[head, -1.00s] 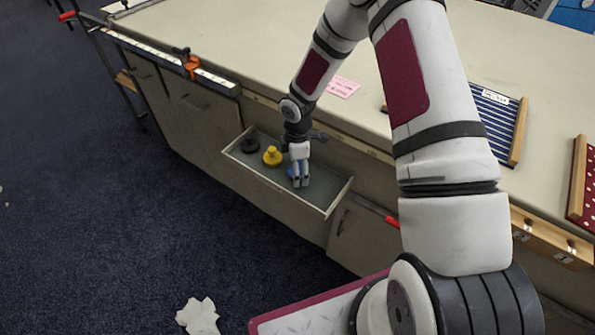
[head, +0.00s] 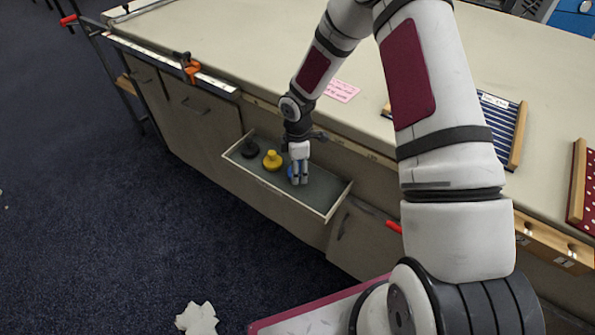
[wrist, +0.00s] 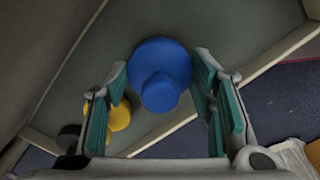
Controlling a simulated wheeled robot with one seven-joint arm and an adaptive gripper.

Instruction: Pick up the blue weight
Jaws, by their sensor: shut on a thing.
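The blue weight (wrist: 162,56) has a round base and a knob on top, and it shows between my two fingers in the wrist view. In the head view only a small blue bit of the weight (head: 291,172) shows beside my fingers, which hide the rest. My gripper (head: 299,181) reaches down into the open drawer (head: 322,191) and is shut on the blue weight. I cannot tell whether the weight's base touches the drawer floor.
A yellow weight (head: 272,160) and a black weight (head: 250,148) stand in the drawer, left of my gripper. The drawer's right part is empty. The tabletop (head: 250,60) overhangs behind it. An orange clamp (head: 190,68) sits at the table's edge.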

